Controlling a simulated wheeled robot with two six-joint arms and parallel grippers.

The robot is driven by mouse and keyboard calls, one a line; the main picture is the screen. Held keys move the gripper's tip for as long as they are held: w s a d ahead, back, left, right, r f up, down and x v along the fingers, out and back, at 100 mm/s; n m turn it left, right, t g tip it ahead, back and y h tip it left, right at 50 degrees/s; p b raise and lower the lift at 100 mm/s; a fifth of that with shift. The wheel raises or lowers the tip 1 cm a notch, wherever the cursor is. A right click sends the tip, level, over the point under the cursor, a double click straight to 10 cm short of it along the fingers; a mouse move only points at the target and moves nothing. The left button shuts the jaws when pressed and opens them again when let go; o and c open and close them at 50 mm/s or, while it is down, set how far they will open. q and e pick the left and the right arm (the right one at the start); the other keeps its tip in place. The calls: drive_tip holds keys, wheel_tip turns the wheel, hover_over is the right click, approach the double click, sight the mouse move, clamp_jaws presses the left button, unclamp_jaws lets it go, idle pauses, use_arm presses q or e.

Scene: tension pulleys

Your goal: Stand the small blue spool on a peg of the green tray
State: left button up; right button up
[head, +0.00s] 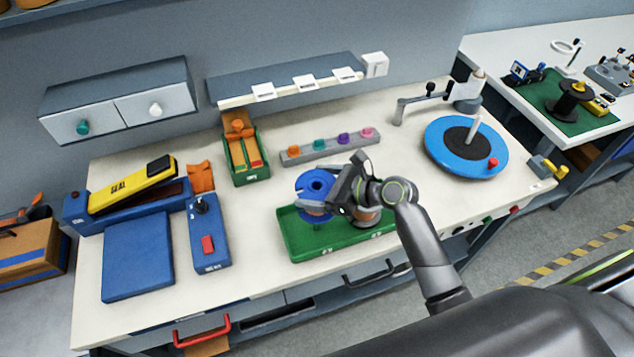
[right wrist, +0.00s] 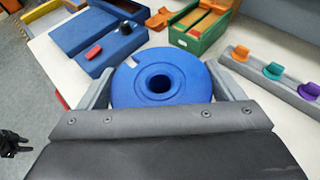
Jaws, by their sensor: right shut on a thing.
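The small blue spool (head: 315,187) is held in my right gripper (head: 332,191) over the left part of the green tray (head: 300,241). In the right wrist view the spool (right wrist: 160,82) sits between the two grey fingers (right wrist: 163,90), its round flange and dark centre hole facing the camera. The spool looks roughly upright. Copper-brown parts show in the tray under and beside the gripper. The gripper hides much of the tray, and I cannot tell whether the spool touches a peg.
A green bin (head: 245,160) with orange parts and a grey rail (head: 330,148) of coloured knobs stand behind the tray. A blue control box (head: 208,235) is to the left. A blue turntable (head: 440,140) is at the right. Bench top between tray and turntable is clear.

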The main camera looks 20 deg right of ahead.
drive_tip(key=shift+f, duration=0.85)
drive_tip(key=shift+p, duration=0.35)
idle(0.4)
drive_tip(key=shift+f, duration=0.25)
drive_tip(key=shift+f+b, duration=0.45)
drive_tip(key=shift+f, duration=0.8)
drive_tip(key=shift+p, duration=0.45)
drive_tip(key=shift+f, duration=0.3)
idle(0.5)
drive_tip(key=shift+f+b, duration=0.65)
drive_tip(key=shift+f, duration=0.55)
drive_tip(key=shift+p, duration=0.3)
drive_tip(key=shift+f, duration=0.2)
idle(0.4)
